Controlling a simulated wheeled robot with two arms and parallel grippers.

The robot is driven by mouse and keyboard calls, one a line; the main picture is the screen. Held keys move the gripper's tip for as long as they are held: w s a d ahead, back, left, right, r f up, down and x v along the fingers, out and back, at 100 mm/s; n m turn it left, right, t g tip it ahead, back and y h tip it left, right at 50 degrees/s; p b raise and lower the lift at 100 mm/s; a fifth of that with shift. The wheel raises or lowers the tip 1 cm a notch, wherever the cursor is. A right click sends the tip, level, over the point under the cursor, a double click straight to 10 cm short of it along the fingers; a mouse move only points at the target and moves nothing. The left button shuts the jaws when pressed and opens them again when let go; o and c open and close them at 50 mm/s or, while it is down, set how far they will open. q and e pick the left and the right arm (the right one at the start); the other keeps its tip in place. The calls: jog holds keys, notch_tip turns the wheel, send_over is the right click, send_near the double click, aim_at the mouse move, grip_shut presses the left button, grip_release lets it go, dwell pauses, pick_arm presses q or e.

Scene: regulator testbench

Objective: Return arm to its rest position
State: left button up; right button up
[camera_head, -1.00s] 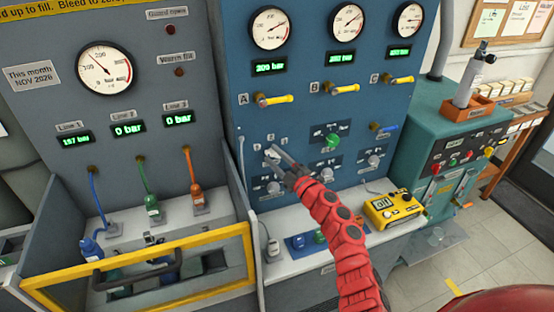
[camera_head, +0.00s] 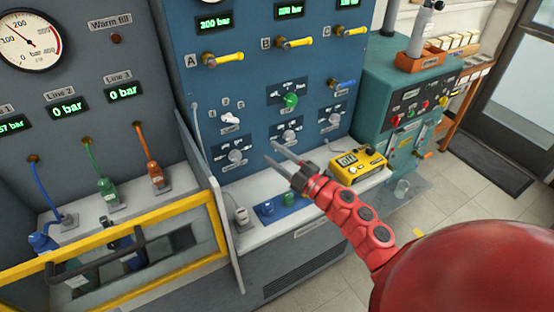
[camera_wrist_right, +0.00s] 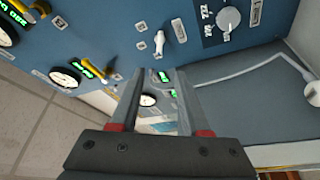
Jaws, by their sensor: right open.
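My right arm (camera_head: 355,215) is red and reaches in from the lower right of the head view. Its gripper (camera_head: 271,150) is open and empty, in front of the blue panel (camera_head: 262,70) and above the white ledge. A white selector knob (camera_head: 231,118) on that panel is up and to the left of the fingertips, apart from them. In the right wrist view the open fingers (camera_wrist_right: 158,75) have nothing between them, and the white knob (camera_wrist_right: 159,42) shows beyond the tips. My left gripper is not in view.
A yellow meter (camera_head: 357,166) lies on the ledge right of the gripper. A blue holder (camera_head: 268,209) is below the fingers. A yellow-framed guard (camera_head: 150,243) covers the bay at left. A teal cabinet (camera_head: 385,75) stands right. Open floor (camera_head: 490,195) lies at lower right.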

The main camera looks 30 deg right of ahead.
jog(key=shift+s, duration=0.25)
dwell(0.3)
